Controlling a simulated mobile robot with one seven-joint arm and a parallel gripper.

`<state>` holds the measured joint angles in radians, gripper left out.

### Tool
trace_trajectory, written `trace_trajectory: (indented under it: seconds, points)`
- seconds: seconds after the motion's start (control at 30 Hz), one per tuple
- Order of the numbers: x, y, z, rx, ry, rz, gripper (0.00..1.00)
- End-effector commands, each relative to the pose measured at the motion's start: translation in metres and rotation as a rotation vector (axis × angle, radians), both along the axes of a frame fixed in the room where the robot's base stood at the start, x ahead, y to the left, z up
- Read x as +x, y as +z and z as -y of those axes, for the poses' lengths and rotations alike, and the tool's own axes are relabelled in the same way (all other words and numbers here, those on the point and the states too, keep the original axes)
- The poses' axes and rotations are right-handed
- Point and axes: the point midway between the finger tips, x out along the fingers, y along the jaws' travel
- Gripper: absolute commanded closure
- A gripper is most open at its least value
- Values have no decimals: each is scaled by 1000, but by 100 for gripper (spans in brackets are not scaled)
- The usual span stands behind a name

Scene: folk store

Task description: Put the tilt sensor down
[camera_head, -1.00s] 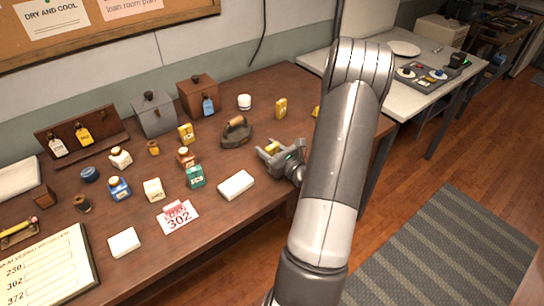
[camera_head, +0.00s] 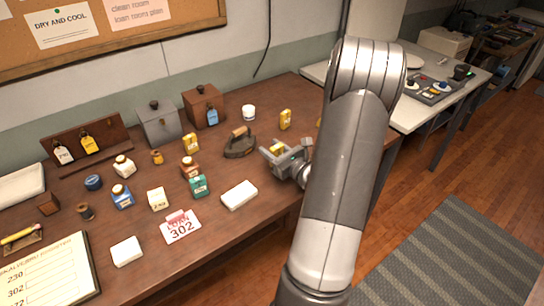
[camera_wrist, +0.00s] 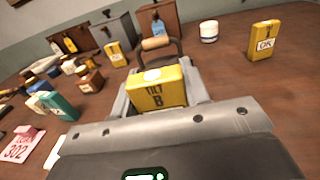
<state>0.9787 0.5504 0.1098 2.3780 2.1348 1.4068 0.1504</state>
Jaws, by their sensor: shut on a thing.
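The tilt sensor, a small yellow box marked "TILT B" (camera_wrist: 158,90), sits upright between the fingers of my gripper (camera_wrist: 160,88) in the wrist view. My gripper is shut on it. In the head view my gripper (camera_head: 276,151) is low over the brown table (camera_head: 225,228), just right of the dark iron. Only a bit of the yellow box shows there between the fingers. The box's underside is hidden, so I cannot tell whether it touches the table.
The iron with a wooden handle (camera_head: 240,143) stands close by. A yellow box marked "OK" (camera_wrist: 264,42) and a white jar (camera_head: 248,112) stand behind. A white block (camera_head: 239,195) lies front left, near a "302" card (camera_head: 181,228). Several bottles crowd the left.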

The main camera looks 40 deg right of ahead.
Motion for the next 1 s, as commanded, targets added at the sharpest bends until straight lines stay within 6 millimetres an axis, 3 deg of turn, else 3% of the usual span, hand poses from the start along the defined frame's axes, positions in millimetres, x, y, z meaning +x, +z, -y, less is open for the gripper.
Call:
trace_trajectory:
  seconds: [0.03, 0.3, 0.5, 0.6, 0.77, 0.87, 1.0]
  points:
    - [-14, 8, 11, -4, -11, -1, 82]
    - [-64, 43, 41, -4, -11, -1, 82]
    - [-88, 59, 54, -2, -7, -1, 82]
    - [-91, 63, 59, -1, -6, -1, 82]
    - [-65, 63, 79, -1, 2, 0, 82]
    - [-30, 63, 99, -2, 3, 1, 82]
    - [33, 68, 125, -2, -7, 2, 82]
